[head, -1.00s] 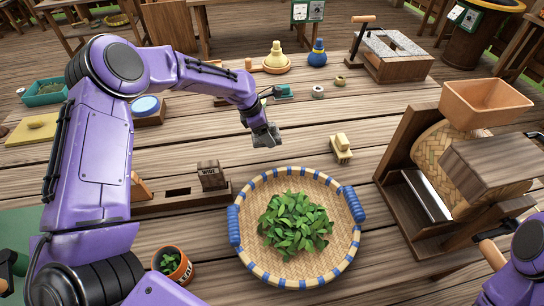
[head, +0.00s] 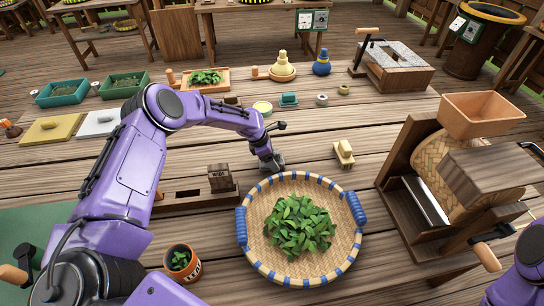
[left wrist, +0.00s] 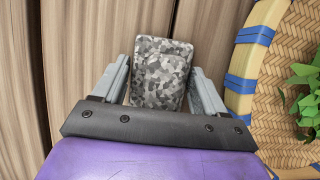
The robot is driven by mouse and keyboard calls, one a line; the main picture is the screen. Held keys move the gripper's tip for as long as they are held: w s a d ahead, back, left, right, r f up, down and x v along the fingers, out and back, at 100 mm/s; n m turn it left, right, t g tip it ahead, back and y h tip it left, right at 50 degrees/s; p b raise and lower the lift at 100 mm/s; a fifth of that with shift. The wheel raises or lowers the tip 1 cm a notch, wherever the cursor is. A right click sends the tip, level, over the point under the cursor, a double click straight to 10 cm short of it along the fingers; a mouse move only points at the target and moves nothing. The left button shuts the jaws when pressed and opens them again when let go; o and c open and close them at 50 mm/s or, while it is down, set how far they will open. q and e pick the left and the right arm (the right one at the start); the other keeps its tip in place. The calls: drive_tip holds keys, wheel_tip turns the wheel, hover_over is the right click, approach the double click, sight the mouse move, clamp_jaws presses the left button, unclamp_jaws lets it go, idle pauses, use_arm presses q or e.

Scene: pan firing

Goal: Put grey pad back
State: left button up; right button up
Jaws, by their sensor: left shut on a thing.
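The grey pad (left wrist: 160,75), a block with a mottled grey pattern, sits between the two fingers of my left gripper in the left wrist view. My left gripper (head: 271,163) is shut on it, just beyond the far-left rim of the woven basket (head: 252,252). In the head view the pad is small and hard to tell from the fingers. A dark wooden rack (head: 201,199) with an open slot lies left of the basket, and a labelled wooden block (head: 220,178) stands in its right end. My right gripper is out of view.
The basket holds green leaves (head: 300,223) and has blue handles. A small yellow block (head: 343,154) stands right of my gripper. A cup of leaves (head: 182,262) is at the front left. A wooden machine (head: 452,185) stands at the right.

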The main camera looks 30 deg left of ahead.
use_arm(q)
drive_tip(key=o, duration=1.7)
drive_tip(key=shift+s+f, duration=0.1)
drive_tip(key=shift+o, duration=0.2)
